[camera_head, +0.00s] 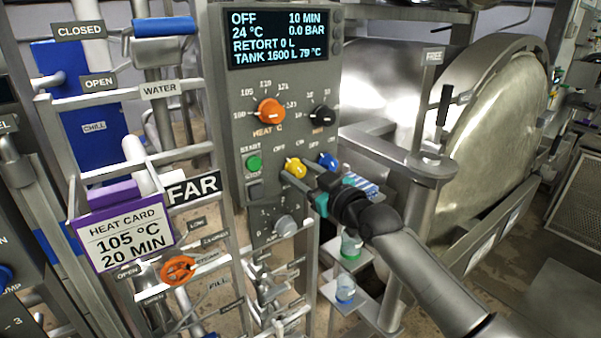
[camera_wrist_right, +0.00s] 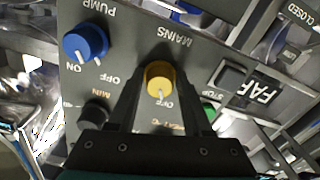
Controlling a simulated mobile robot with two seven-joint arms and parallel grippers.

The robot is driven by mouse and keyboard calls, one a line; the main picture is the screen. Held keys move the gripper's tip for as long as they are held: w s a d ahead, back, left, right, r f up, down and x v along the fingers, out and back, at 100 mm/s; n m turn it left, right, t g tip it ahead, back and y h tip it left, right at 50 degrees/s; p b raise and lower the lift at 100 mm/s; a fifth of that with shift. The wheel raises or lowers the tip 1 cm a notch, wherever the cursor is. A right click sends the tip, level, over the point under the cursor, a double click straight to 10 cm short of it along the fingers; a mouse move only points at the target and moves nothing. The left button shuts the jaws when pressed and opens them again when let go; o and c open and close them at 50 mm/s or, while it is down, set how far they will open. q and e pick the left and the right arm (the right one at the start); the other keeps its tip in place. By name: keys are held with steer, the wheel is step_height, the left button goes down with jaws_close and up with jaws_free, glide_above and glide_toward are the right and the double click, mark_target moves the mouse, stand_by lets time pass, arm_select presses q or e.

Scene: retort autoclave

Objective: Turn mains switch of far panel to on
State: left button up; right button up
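The far panel (camera_head: 230,125) stands upright at the centre of the head view, beside a "FAR" sign. Its yellow mains switch (camera_head: 294,167) also shows in the right wrist view (camera_wrist_right: 160,78) under the label MAINS, where the panel appears upside down. The knob's pale mark points toward the lower lettering in that view. The panel display (camera_head: 279,38) reads OFF. My right gripper (camera_head: 312,182) is close to the switch, its fingers open on either side of it in the wrist view (camera_wrist_right: 161,85). I cannot tell whether they touch it. My left gripper is not in view.
The blue pump knob (camera_wrist_right: 86,42) is beside the mains switch. A green start button (camera_head: 253,162) and an orange heat knob (camera_head: 271,111) are on the same panel. A heat card (camera_head: 125,232) hangs at left. The round retort door (camera_head: 495,150) is at right.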

jaws_close()
steer(key=shift+m, duration=0.4)
steer(key=m, duration=0.5)
steer(key=shift+m+p, duration=0.3)
steer(key=shift+p, duration=0.05)
steer(key=m+p, duration=0.1)
steer(key=m, duration=0.4)
steer(key=shift+a+m, duration=0.1)
steer(key=shift+m, duration=0.3)
steer(key=shift+o, duration=2)
jaws_free()
steer(key=shift+s, duration=0.1)
steer(key=b+v, duration=0.1)
steer(key=v, duration=1.4)
